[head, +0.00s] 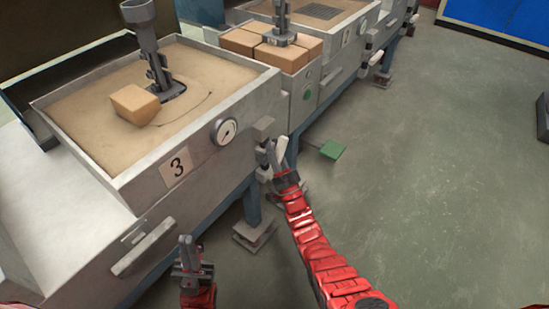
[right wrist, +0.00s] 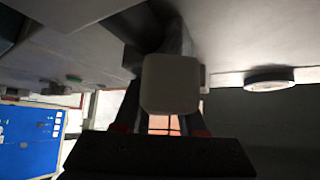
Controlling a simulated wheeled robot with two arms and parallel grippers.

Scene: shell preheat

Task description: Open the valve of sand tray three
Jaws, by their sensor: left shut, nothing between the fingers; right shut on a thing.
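Sand tray three (head: 52,109) is a grey metal box of sand with a "3" label (head: 179,166) and a round gauge (head: 225,131) on its front. The valve (head: 263,128) sits at the tray's right front corner, with a pale handle (head: 281,148). My right gripper (head: 271,158) is at this handle and shut on it. In the right wrist view the pale block end of the handle (right wrist: 170,84) stands between the fingers and hides part of the grip. My left gripper (head: 187,246) is shut and empty, low in front of the tray.
A tan block (head: 135,104) and a grey upright fixture (head: 146,32) are in the sand. A grey bar handle (head: 143,247) sticks out at the lower front.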

